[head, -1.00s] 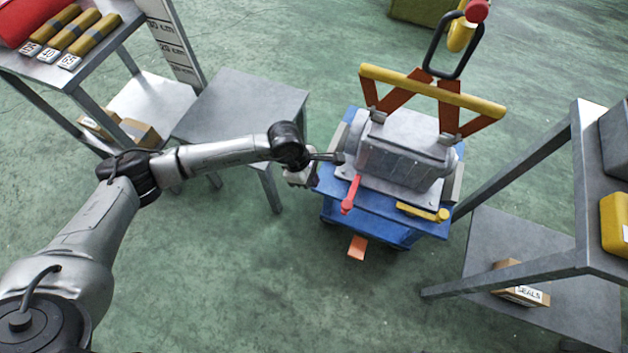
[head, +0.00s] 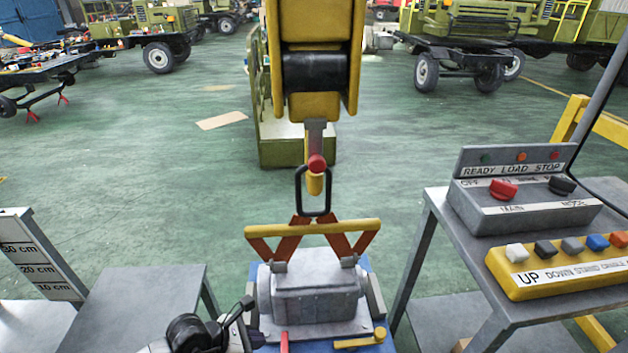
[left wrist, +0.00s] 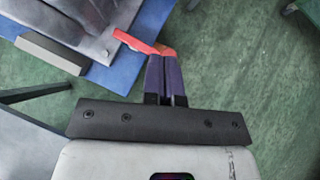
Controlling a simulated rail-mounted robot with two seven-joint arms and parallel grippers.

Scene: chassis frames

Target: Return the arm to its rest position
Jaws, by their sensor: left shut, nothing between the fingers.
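My left gripper (head: 248,334) is at the bottom of the head view, beside the left side of the grey ribbed housing (head: 315,288) on the blue cart (head: 377,347). In the left wrist view its two dark fingers (left wrist: 166,60) are together with nothing between them. Their tips overlap the picture of a red handle (left wrist: 136,42) and an orange part; I cannot tell whether they touch. The red handle also shows at the housing's front in the head view (head: 284,343). My right gripper is not in view.
A yellow lifting beam with orange links (head: 312,228) grips the housing and hangs from a hoist hook (head: 316,165). A grey table (head: 140,305) stands at left. A switch box (head: 520,200) and yellow button pendant (head: 560,272) lie on the right bench.

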